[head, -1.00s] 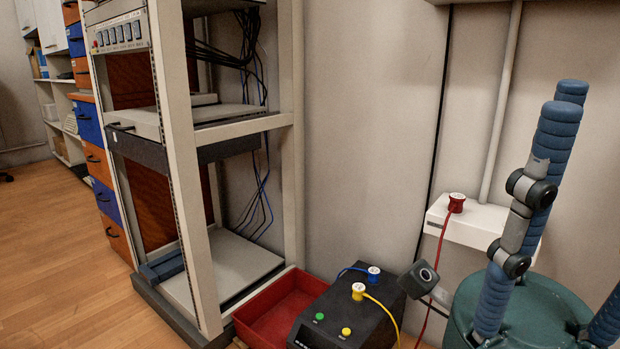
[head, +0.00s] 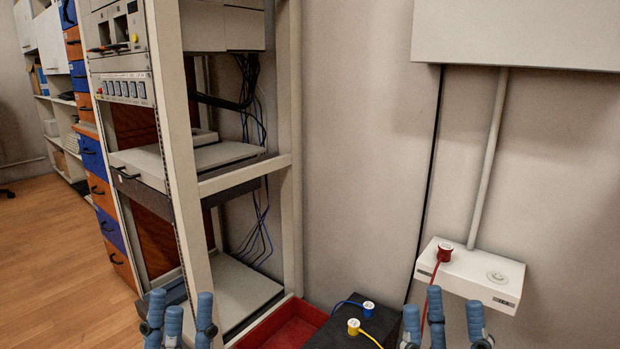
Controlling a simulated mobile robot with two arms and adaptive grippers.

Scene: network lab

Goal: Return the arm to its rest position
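My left gripper (head: 182,310) shows at the bottom edge of the head view, left of centre, in front of the rack's foot. Its blue fingers point up and stand apart with nothing between them. My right gripper (head: 444,312) shows at the bottom edge, right of centre, below the white wall box. Its blue fingers also point up, spread apart and empty. The two grippers are at a similar height. The rest of both arms is below the picture.
An open rack (head: 182,170) stands on the left. A red tray (head: 285,331) and a black box (head: 345,332) with blue and yellow plugs lie low in the middle. A white wall box (head: 470,276) holds a red plug (head: 445,251) with a red cable passing behind my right gripper.

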